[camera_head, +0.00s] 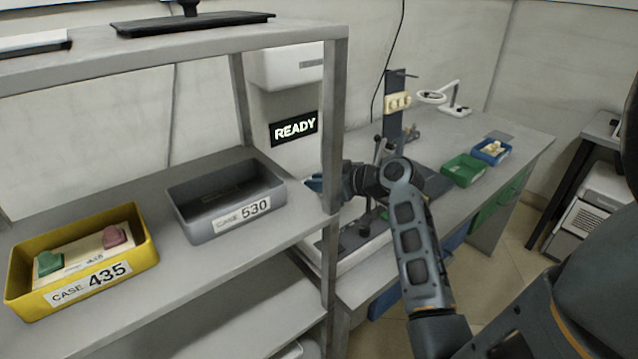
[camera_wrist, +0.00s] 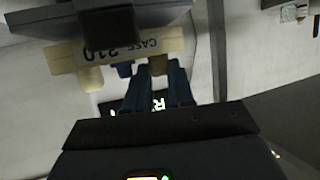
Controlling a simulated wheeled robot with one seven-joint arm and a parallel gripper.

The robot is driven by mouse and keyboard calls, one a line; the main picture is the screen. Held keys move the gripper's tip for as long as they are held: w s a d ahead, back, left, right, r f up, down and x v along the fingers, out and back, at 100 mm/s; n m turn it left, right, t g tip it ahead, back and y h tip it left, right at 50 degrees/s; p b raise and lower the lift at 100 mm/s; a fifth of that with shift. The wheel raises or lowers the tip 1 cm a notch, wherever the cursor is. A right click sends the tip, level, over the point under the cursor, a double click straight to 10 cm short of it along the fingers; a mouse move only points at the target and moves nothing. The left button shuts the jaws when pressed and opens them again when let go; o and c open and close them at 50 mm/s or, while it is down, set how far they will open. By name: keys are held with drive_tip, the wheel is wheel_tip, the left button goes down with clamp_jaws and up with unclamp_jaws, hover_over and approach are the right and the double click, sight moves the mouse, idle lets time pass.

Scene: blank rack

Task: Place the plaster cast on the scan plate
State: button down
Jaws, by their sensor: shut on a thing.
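My gripper (camera_head: 318,183) is beside the rack's front post, partly hidden by it in the head view. The cast is at a cream block (camera_wrist: 172,41) labelled CASE 210, which appears upside down. A second cream piece (camera_wrist: 90,77) is at the block's other end. A dark grey part covers some of the block. I cannot pick out the scan plate surely; dark equipment (camera_head: 432,178) stands on the bench behind my arm.
The rack shelf holds a yellow tray (camera_head: 80,296) marked CASE 435 and a grey tray (camera_head: 190,228) marked CASE 530. A READY sign (camera_head: 294,128) is behind. Green (camera_head: 462,172) and blue (camera_head: 492,158) trays stand on the bench. The rack post (camera_head: 334,120) is close to my gripper.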

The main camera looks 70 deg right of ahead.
drive_tip(key=shift+f, duration=0.3)
drive_tip(key=shift+f, duration=0.2)
drive_tip(key=c, duration=1)
unclamp_jaws()
drive_tip(key=shift+o, duration=0.2)
drive_tip(key=shift+r, duration=0.2)
drive_tip(key=b+v, duration=0.1)
drive_tip(key=v, duration=1.1)
